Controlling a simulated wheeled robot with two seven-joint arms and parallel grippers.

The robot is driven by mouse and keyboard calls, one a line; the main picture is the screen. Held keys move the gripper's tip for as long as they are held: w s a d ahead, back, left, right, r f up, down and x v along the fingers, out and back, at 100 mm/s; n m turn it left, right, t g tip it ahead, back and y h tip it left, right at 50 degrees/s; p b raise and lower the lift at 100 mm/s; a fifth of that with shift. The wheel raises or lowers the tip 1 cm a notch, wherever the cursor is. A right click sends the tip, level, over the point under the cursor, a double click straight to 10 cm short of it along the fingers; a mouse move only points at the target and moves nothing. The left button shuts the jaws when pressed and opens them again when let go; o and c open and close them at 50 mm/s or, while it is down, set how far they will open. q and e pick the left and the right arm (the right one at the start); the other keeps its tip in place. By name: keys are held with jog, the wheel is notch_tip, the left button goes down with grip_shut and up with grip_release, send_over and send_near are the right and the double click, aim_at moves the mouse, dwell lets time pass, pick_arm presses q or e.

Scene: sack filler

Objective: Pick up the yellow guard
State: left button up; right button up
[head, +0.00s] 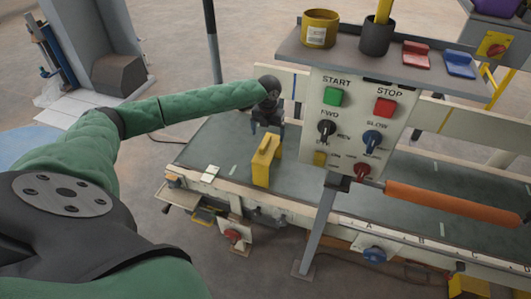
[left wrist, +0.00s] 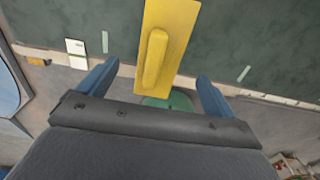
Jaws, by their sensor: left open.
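The yellow guard (head: 264,162) stands upright on the green belt near its front edge in the head view. It has a raised rib on one side. My left gripper (head: 268,128) is just above and behind the guard, pointing down. In the left wrist view the guard (left wrist: 172,40) lies ahead between the two blue fingers (left wrist: 158,85), with a gap on each side. The fingers are apart and hold nothing. Whether the guard's near end is between the fingertips in depth, I cannot tell. My right gripper is not in view.
A control panel (head: 355,120) with buttons and knobs stands right of the guard, on a grey post (head: 320,225). An orange roller (head: 452,204) sticks out to its right. A shelf (head: 290,45) above holds a yellow can and a dark cup. The belt (head: 215,140) left of the guard is clear.

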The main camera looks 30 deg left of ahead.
aim_at(268, 142)
pick_arm(q)
jog(key=shift+s+f, duration=0.15)
jog(key=shift+f, duration=0.1)
jog(key=f, duration=0.2)
jog(key=f+p, duration=0.1)
jog(key=f, duration=0.1)
jog(key=shift+s+d+f, duration=0.15)
jog(key=shift+s+f, duration=0.05)
jog(key=shift+f, duration=0.1)
jog(key=shift+w+f, duration=0.1)
jog(key=shift+f, duration=0.3)
jog(key=c, duration=1.5)
jog(key=shift+r, duration=0.1)
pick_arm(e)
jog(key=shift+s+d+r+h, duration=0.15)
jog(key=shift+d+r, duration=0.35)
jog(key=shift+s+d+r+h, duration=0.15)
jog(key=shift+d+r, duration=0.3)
pick_arm(q)
jog(key=shift+r, duration=0.1)
